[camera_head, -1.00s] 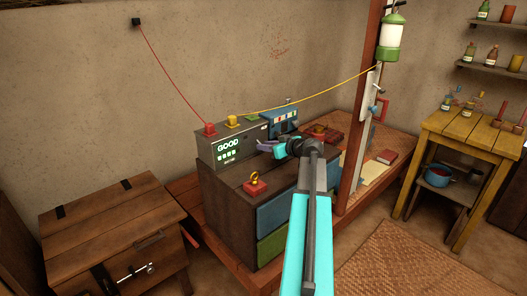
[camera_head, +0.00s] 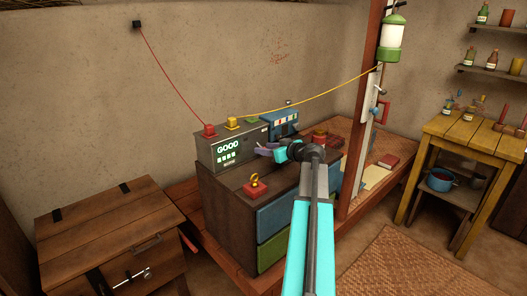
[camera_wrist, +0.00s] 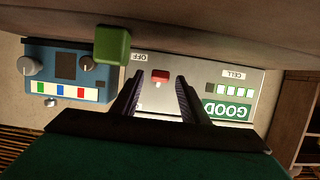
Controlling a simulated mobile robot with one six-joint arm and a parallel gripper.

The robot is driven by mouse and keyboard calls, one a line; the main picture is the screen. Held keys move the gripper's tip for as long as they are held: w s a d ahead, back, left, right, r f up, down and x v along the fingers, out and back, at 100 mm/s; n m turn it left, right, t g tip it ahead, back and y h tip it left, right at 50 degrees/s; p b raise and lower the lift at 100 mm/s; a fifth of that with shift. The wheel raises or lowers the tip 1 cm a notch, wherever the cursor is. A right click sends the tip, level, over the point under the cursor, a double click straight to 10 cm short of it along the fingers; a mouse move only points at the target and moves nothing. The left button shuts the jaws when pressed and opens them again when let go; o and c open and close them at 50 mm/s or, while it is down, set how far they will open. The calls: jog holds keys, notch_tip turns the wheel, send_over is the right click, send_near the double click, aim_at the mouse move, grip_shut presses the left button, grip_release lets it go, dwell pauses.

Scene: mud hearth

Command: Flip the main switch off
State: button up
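The grey control box (camera_head: 222,150) stands on the dark cabinet, its lit display reading GOOD. In the wrist view its face (camera_wrist: 212,72) appears upside down. A small red switch (camera_wrist: 160,76) sits on that face, near the printed word OFF, with a pale part at its lower edge. My gripper (camera_wrist: 160,84) is open, its two dark fingers pointing at the panel, one on each side of the switch in the picture. I cannot tell whether they touch it. In the head view my gripper (camera_head: 264,149) is in front of the box and the switch is hidden.
A green knob (camera_wrist: 112,44) juts out beside the panel. A blue device (camera_wrist: 66,76) with dials stands next to the box. Red (camera_head: 209,130) and yellow (camera_head: 232,123) terminals carry wires. A wooden post (camera_head: 361,120) rises right of my arm.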

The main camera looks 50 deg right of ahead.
jog(key=b+v, duration=0.1)
jog(key=v, duration=1.3)
jog(key=shift+b, duration=0.35)
dwell(0.3)
